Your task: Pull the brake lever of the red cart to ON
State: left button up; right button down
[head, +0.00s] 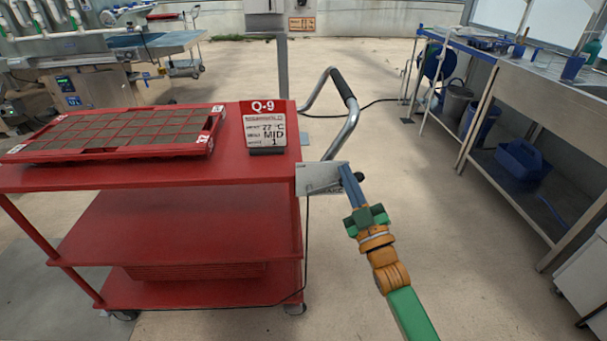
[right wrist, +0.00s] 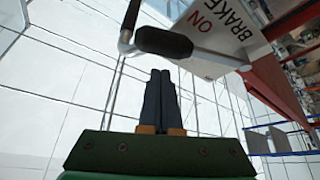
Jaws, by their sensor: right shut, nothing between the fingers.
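The red cart (head: 236,172) stands at the left in the head view. A pale brake plate (head: 316,178) sticks out at its right end below the chrome handle. In the right wrist view the plate (right wrist: 212,48) reads ON and BRAKE. The brake lever's black knob (right wrist: 164,42) is just beyond my fingertips, near the word ON; a bit of it shows dark in the head view (head: 359,177). My right gripper (head: 345,170) is shut and empty, its fingers at the plate; in the wrist view its fingers (right wrist: 160,74) point toward the knob. Contact is unclear. My left gripper is not in view.
A seed tray (head: 118,153) and a Q-9 sign (head: 264,130) are on the cart top. The chrome handle (head: 345,130) rises beyond my right gripper. A steel bench (head: 540,85) with a blue caddy (head: 524,162) below stands at right. Floor between is clear.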

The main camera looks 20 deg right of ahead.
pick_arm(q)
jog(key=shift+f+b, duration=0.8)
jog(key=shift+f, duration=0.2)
pick_arm(e)
jog(key=shift+s+d+f+m+h, duration=0.1)
jog(key=shift+d+f+m+h, duration=0.2)
jog(key=shift+m, duration=0.35)
jog(key=shift+s+d+f+m+h, duration=0.1)
jog(key=shift+f+m+h, duration=0.25)
jog(key=shift+m+h, duration=0.25)
jog(key=shift+d+f+m+h, duration=0.2)
jog(key=shift+f+m+h, duration=0.1)
jog(key=shift+m, duration=0.45)
